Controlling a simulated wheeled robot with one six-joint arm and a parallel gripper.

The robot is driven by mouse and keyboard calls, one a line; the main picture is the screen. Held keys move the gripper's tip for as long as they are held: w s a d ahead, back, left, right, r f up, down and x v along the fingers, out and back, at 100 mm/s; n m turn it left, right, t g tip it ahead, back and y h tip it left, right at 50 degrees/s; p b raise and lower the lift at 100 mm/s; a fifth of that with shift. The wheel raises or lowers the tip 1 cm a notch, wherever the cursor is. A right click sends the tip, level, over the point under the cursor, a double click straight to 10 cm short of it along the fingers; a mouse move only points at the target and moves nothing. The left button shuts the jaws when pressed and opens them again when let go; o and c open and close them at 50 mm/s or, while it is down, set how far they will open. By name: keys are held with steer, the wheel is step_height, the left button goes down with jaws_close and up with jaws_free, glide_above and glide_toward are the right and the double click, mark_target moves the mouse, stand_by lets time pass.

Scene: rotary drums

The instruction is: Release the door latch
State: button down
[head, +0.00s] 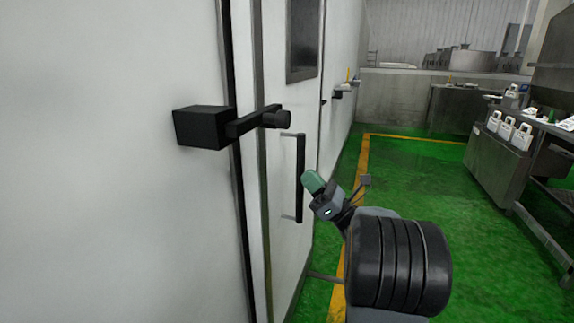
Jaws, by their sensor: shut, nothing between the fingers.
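The door latch (204,127) is a black block on the white wall panel at the left. A dark vertical pull handle (300,178) stands on the white door (285,230) beyond the seam. My gripper (313,182), with green fingertips, is shut and empty. It is below and to the right of the latch, apart from it, and close to the pull handle in the picture. I cannot tell whether it touches the handle.
My own dark ribbed arm fills the lower middle. A yellow line (352,190) runs along the green floor (420,165) beside the wall. Steel benches (492,165) with white containers stand at the right. The floor between is clear.

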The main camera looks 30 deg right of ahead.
steer(key=shift+s+d+f+n+g+y, duration=0.1)
steer(key=shift+s+f+n+g+y, duration=0.55)
steer(key=shift+n+y, duration=0.4)
steer(key=shift+w, duration=0.1)
steer(key=s+d+r+p+x, duration=0.1)
steer(key=r+x, duration=0.1)
steer(key=x, duration=1)
steer(key=shift+r+p, duration=0.25)
steer(key=shift+p, duration=0.1)
steer(key=shift+n+g+y+b, duration=0.3)
steer(key=shift+n+b, duration=0.25)
steer(key=shift+b, duration=0.35)
